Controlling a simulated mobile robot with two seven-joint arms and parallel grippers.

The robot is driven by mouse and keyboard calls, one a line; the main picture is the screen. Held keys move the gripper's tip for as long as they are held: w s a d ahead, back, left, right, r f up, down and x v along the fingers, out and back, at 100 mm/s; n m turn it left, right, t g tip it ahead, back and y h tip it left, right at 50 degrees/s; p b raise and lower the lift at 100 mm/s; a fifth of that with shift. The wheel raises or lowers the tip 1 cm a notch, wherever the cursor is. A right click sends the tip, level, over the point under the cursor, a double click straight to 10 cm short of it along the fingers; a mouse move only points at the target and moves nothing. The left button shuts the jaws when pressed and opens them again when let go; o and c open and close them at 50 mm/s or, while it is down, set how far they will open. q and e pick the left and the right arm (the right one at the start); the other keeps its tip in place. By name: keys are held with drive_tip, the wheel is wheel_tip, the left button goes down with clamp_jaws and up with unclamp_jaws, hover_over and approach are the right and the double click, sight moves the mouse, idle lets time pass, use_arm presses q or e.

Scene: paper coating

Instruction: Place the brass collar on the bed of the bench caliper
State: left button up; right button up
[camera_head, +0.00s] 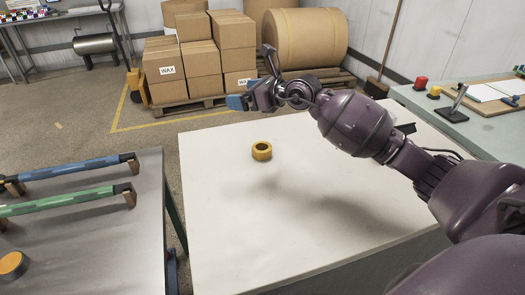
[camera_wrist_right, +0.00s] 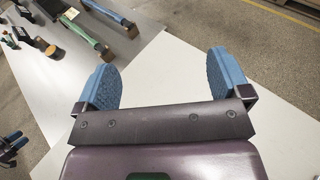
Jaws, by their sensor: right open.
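The brass collar (camera_head: 262,150), a short yellow ring with an open centre, sits flat on the white table near its far left. My right gripper (camera_head: 247,101) is up beyond the collar, apart from it and empty. In the right wrist view its two blue finger pads (camera_wrist_right: 167,80) stand wide apart with nothing between them. The collar does not show in that view. I cannot clearly identify the bench caliper in either view. Small blue and dark parts (camera_wrist_right: 12,142) at the wrist view's left edge may be my left gripper, but I cannot tell its state.
On the grey bench at left lie a blue bar (camera_head: 75,168), a green bar (camera_head: 70,203) and a gold-topped cylinder (camera_head: 12,265). A side bench (camera_head: 420,100) at right holds a red knob (camera_head: 421,82) and a dark stand (camera_head: 454,105). The white table (camera_head: 225,205) is mostly clear.

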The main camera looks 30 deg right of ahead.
drive_tip(key=w+a+m+g+h, duration=0.1)
drive_tip(key=w+a+m+g, duration=0.2)
drive_tip(key=w+m, duration=0.1)
drive_tip(key=m+g+h+b, duration=0.1)
drive_tip(key=m+g+h, duration=0.7)
drive_tip(key=m, duration=1)
hover_over(262, 148)
drive_tip(key=s+a, duration=0.2)
drive_tip(key=shift+g+y, duration=0.8)
drive_tip(key=shift+g, duration=0.1)
drive_tip(key=f, duration=1.2)
drive_tip(key=shift+d+f, duration=0.2)
drive_tip(key=shift+f, duration=0.1)
drive_tip(key=shift+w+d+f+b, duration=0.15)
drive_tip(key=shift+f+b, duration=0.2)
drive_tip(key=shift+f, duration=1.15)
drive_tip(key=shift+d+f+b, duration=0.1)
drive_tip(key=shift+f+b, duration=0.2)
drive_tip(key=shift+f, duration=1.15)
use_arm(q)
drive_tip(key=shift+s+d+f, duration=0.1)
drive_tip(key=shift+f, duration=0.75)
use_arm(e)
drive_tip(key=shift+r, duration=0.1)
